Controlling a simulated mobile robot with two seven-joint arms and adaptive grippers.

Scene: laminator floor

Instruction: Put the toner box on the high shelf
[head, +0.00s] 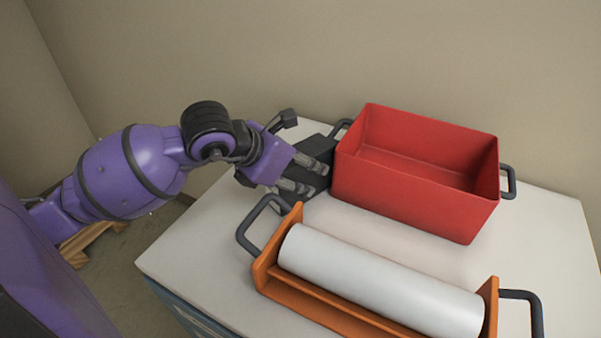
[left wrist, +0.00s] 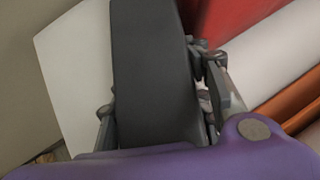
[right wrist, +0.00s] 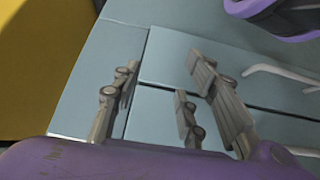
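The toner box, a dark grey block (head: 318,148), sits on the white tabletop just left of the red bin. In the left wrist view the box (left wrist: 152,70) runs up the picture between my fingers. My left gripper (head: 312,178) is over the box, its fingers spread wide to either side. They partly cover it in the head view, and I cannot tell whether they touch it. My right gripper (right wrist: 160,85) is open and empty in the right wrist view, in front of blue-grey panels. No high shelf shows.
The red bin (head: 420,205) with dark handles stands close beside the box. An orange cradle (head: 262,275) holding a white roll (head: 380,283) lies in front. The white tabletop (head: 205,235) is bare at its left. A wall stands behind. A yellow surface (right wrist: 40,70) shows in the right wrist view.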

